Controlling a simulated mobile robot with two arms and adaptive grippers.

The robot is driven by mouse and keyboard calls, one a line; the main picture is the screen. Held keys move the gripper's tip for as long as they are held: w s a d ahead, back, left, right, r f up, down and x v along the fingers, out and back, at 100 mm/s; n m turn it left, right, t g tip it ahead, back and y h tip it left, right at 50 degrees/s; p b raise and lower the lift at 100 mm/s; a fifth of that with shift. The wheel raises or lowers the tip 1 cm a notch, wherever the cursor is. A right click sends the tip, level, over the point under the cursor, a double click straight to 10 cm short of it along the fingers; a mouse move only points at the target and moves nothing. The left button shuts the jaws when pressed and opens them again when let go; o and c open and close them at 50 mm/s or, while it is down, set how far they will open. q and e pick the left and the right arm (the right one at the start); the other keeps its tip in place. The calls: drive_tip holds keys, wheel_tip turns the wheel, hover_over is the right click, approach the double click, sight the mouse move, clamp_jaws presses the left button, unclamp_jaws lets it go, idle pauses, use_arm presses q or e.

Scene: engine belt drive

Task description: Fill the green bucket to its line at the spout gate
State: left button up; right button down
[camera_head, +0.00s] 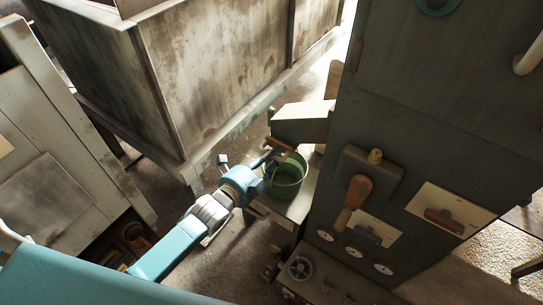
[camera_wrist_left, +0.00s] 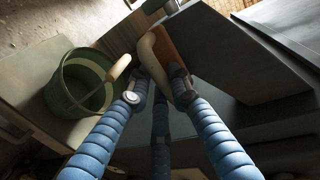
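The green bucket (camera_head: 288,180) stands upright on a pale ledge below the grey spout (camera_head: 303,123) on the machine's side. In the left wrist view the bucket (camera_wrist_left: 82,84) is at the left, with its bail and wooden grip (camera_wrist_left: 118,68). My left gripper (camera_head: 271,157) is at the bucket's upper left rim, below the spout. Its blue fingers (camera_wrist_left: 157,95) are apart, with a tan and brown piece (camera_wrist_left: 150,58) beyond and between the tips. I cannot tell whether they touch it. My right gripper is not in view.
The dark machine cabinet (camera_head: 440,110) stands to the right, with an orange-handled lever (camera_head: 357,190) and several dials. A large rusty bin (camera_head: 215,60) is behind. A pale frame (camera_head: 75,160) stands at the left. Some floor (camera_head: 235,265) shows clear at the bottom.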

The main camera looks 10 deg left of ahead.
use_arm(q)
clamp_jaws()
drive_tip(key=shift+f+p+v, duration=0.2)
drive_tip(key=shift+p+v, duration=0.5)
drive_tip(key=shift+v, duration=0.4)
drive_tip(key=o, duration=0.8)
unclamp_jaws()
drive_tip(key=shift+c, duration=0.2)
drive_tip(key=v, duration=1.2)
